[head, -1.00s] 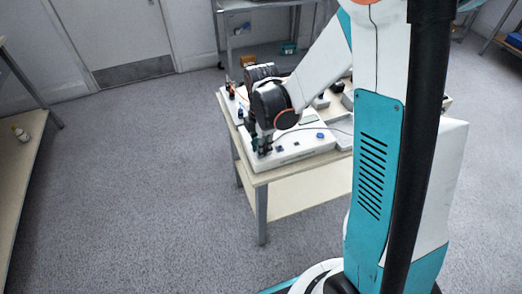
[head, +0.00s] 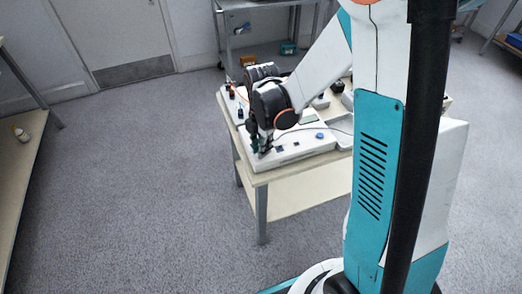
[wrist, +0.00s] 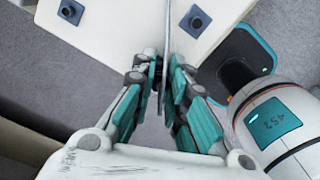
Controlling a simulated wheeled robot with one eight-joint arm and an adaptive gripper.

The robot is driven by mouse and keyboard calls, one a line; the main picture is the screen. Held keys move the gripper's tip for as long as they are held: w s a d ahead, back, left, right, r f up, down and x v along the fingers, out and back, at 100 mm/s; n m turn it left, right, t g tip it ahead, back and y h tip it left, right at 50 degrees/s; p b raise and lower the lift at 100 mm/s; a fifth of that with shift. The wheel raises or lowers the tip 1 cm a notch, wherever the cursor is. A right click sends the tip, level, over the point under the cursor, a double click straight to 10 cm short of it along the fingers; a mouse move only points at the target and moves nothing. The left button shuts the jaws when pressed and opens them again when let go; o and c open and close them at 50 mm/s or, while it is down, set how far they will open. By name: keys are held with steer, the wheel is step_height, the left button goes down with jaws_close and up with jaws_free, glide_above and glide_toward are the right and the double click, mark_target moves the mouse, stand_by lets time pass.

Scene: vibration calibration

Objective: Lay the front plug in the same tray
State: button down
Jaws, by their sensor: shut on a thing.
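My gripper (head: 259,143) is over the front edge of a white panel unit (head: 300,154) on the table. It also shows in the wrist view (wrist: 160,82), its teal and grey fingers closed together. A small dark piece (wrist: 157,70) shows between the fingertips, mostly hidden; it appears to be the front plug. I cannot tell whether it is clear of the panel. A grey tray (head: 344,134) lies at the right of the panel, partly hidden behind my arm; its contents cannot be seen.
The panel carries a blue knob (head: 320,136) and dark square sockets, two of which show in the wrist view (wrist: 195,20). Another dark plug (head: 240,113) stands at the table's left side. A thin cable runs across the panel. Floor left of the table (head: 262,187) is clear.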

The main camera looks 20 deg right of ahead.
steer(key=shift+r+p, duration=0.45)
steer(key=shift+r, duration=0.45)
stand_by(0.9)
steer(key=shift+r+p, duration=1.15)
steer(key=shift+r, duration=0.5)
steer(key=d+f+b, duration=0.1)
steer(key=d, duration=1.5)
steer(key=s+d+f+b, duration=0.1)
steer(key=d+f, duration=0.1)
steer(key=d, duration=1.4)
steer(key=s+d+f+b, duration=0.1)
steer(key=d, duration=1.5)
steer(key=shift+s+f, duration=0.15)
steer(key=shift+f, duration=0.05)
step_height(320, 180, down, 3)
steer(key=shift+d+f, duration=0.15)
steer(key=shift+f, duration=0.95)
